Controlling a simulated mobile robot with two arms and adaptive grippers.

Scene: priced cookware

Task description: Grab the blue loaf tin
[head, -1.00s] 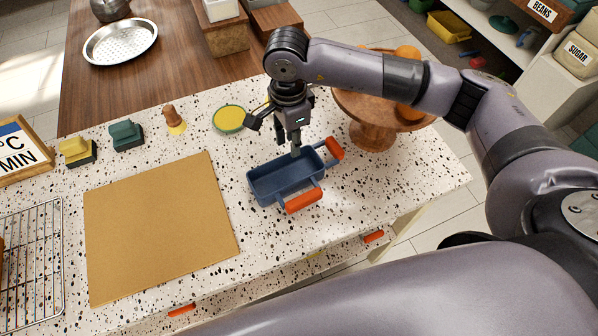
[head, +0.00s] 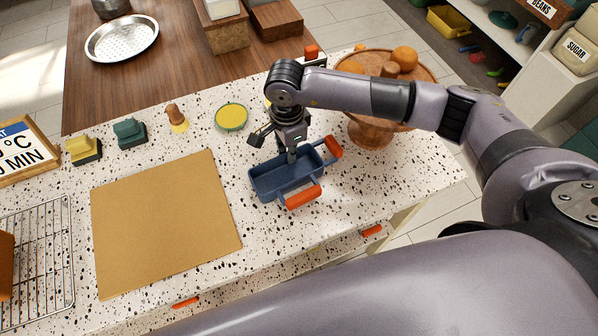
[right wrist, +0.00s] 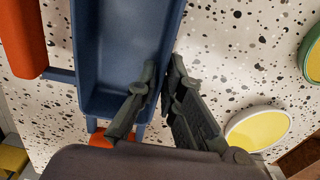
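The blue loaf tin (head: 268,184), with orange-red grips on its handles, sits upright on the speckled counter in the head view. It also shows in the right wrist view (right wrist: 122,45). My right gripper (head: 292,157) is down at its far wall. In the right wrist view my right gripper (right wrist: 164,65) has one finger inside the tin and one outside, close against the wall between them. The fingers look shut on that wall, though the contact is partly hidden. My left gripper is not in view.
A wooden stand (head: 372,130) with orange fruit is close behind the tin at right. A yellow-topped round dish (head: 231,117) is to the left. A brown mat (head: 165,222) lies flat left of the tin. The counter in front of the tin is clear.

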